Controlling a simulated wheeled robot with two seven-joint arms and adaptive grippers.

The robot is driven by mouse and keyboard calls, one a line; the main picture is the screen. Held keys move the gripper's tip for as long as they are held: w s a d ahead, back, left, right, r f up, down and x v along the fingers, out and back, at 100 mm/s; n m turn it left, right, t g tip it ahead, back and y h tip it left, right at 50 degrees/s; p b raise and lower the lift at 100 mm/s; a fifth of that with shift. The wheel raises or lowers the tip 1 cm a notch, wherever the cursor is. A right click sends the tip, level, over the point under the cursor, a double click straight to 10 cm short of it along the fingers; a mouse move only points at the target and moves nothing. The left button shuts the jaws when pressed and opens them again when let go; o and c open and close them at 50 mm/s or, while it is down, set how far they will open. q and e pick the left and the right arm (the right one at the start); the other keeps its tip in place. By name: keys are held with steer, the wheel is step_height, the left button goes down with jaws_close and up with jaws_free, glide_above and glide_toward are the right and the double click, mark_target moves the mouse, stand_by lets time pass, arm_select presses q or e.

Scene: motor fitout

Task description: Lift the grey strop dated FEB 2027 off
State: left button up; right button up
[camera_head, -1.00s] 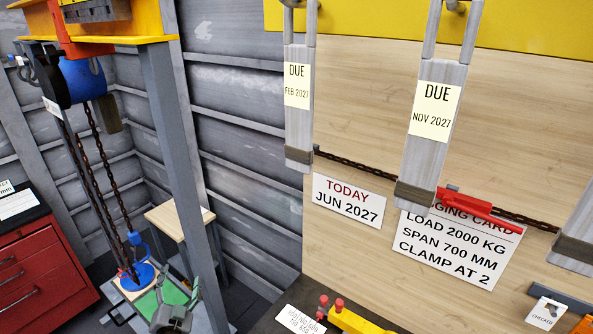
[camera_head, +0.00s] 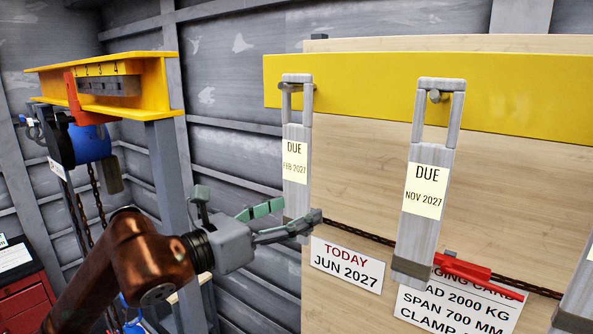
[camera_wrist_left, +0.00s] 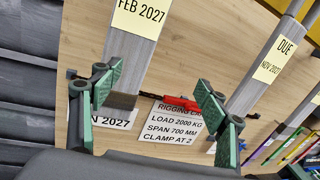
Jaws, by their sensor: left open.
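The grey strop dated FEB 2027 (camera_head: 296,203) hangs upright by its top loop from a peg on the yellow beam (camera_head: 400,101). My left gripper (camera_head: 301,211) is open at the strop's lower end, its fingers pointing right. The lower finger overlaps the strop's dark bottom band in the head view. In the left wrist view the strop (camera_wrist_left: 129,68) shows between the open green fingers, nearer the left one; contact is unclear. A second grey strop dated NOV 2027 (camera_head: 422,237) hangs to the right. My right gripper is not in view.
Behind the strops are a wooden board and dark chain (camera_head: 352,233). A TODAY JUN 2027 sign (camera_head: 346,265), a red tool (camera_head: 462,267) and a rigging card (camera_head: 455,311) sit lower. A yellow gantry with a blue hoist (camera_head: 92,144) stands left.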

mark_target(294, 174)
arm_select(q)
steer(key=w+r+t+y, duration=0.1)
steer(key=w+a+r+y+p, duration=0.1)
steer(key=r, duration=0.1)
steer(key=w+a+r+n+t, duration=0.1)
steer(key=w, duration=0.1)
steer(key=shift+a+r+t+y+p, duration=0.1)
steer(key=shift+r+t+y+p, duration=0.2)
steer(key=shift+y, duration=0.1)
steer(key=p+x, duration=0.3)
steer(key=x, duration=0.1)
steer(key=shift+d+r, duration=0.15)
steer(key=shift+d, duration=0.2)
steer(key=shift+w+d, duration=0.15)
steer(key=shift+w, duration=0.15)
steer(key=shift+s, duration=0.1)
steer(key=shift+c, duration=0.4)
steer(key=shift+c, duration=0.9)
steer(key=c, duration=1.4)
